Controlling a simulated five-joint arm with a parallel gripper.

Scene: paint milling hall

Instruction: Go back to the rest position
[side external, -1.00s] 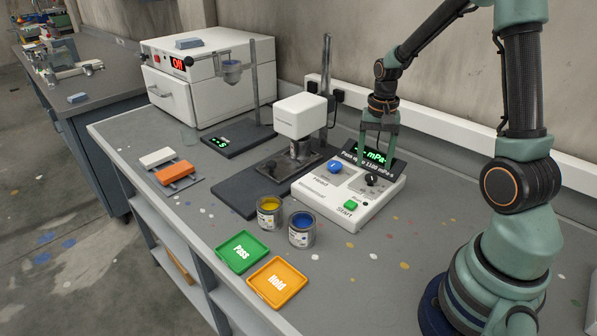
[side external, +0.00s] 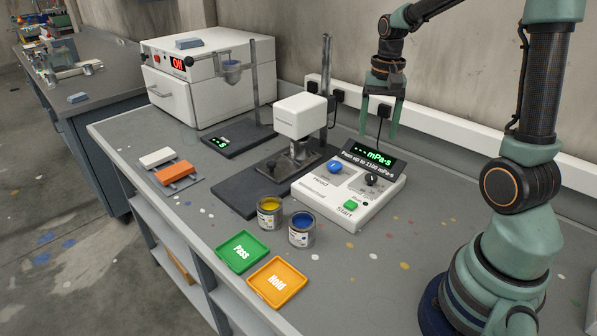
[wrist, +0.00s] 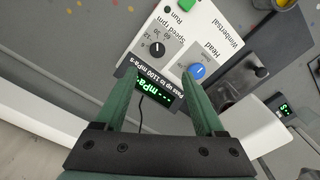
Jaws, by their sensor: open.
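My gripper (side external: 379,128) is open and empty, fingers pointing down, raised above and behind the white control box (side external: 325,198). Nothing touches its fingers. In the wrist view, the open fingers (wrist: 158,75) frame the tilted display (wrist: 155,93) at the back of the box. The display (side external: 369,158) shows green dashes and "mPa·s", with "Pass up to 1100 mPa·s" below. The box carries a blue knob (side external: 335,166), a black knob (side external: 371,179) and a green start button (side external: 351,205).
A measuring head (side external: 300,117) stands on a dark base left of the box. Yellow (side external: 269,213) and blue (side external: 301,230) paint cans stand in front. Green Pass (side external: 241,262) and orange Hold (side external: 277,291) trays are empty. A wall rail (side external: 440,125) with plugs runs behind the gripper.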

